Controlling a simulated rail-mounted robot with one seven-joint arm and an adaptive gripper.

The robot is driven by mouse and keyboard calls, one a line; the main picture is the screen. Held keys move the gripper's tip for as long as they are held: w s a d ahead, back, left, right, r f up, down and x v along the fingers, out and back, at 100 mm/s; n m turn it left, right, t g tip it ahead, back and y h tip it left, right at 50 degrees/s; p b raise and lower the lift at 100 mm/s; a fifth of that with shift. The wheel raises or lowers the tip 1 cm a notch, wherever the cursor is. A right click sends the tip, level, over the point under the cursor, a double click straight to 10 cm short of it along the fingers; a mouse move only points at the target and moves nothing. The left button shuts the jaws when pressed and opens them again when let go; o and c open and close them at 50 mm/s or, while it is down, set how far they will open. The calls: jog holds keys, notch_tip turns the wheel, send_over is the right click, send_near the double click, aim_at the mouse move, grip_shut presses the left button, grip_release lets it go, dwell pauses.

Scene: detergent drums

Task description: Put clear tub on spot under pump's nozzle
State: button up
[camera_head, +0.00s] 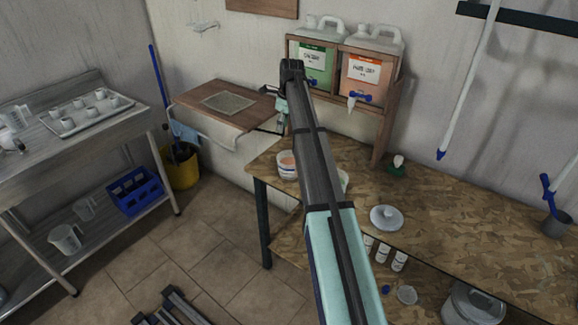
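A round whitish tub (287,168) with a reddish top or contents stands on the chipboard bench, left of my arm. A second pale tub (343,181) shows only as an edge at the right of my arm, which hides the rest. I cannot tell which is the clear tub. A small green-and-white item (397,166), possibly the pump, stands farther right on the bench; its nozzle and any marked spot are not distinguishable. My gripper (268,128) hangs at the arm's far end, above and left of the tubs; it is small and dark, and its fingers are unclear.
Green-labelled (317,62) and orange-labelled (366,75) drums with blue taps sit in a wooden rack (380,135) behind my arm. A grey lid-like disc (386,218) lies on the bench (460,215).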

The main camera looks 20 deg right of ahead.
jog(key=w+n, duration=0.2)
jog(key=n+g+h+p, duration=0.1)
jog(key=n+g+p, duration=0.1)
jog(key=n+p, duration=0.3)
send_over(286, 162)
jog(key=b, duration=0.2)
jog(key=shift+n, duration=0.7)
jog(key=f, duration=1.1)
jog(key=shift+w+a+f, duration=0.15)
jog(key=shift+a, duration=0.1)
jog(key=shift+d+f+p, duration=0.2)
jog(key=shift+f+p, duration=0.55)
jog(key=shift+f, duration=0.6)
jog(key=shift+d+f+p, duration=0.2)
jog(key=shift+f+p, duration=0.55)
jog(key=shift+f, duration=0.6)
grip_shut()
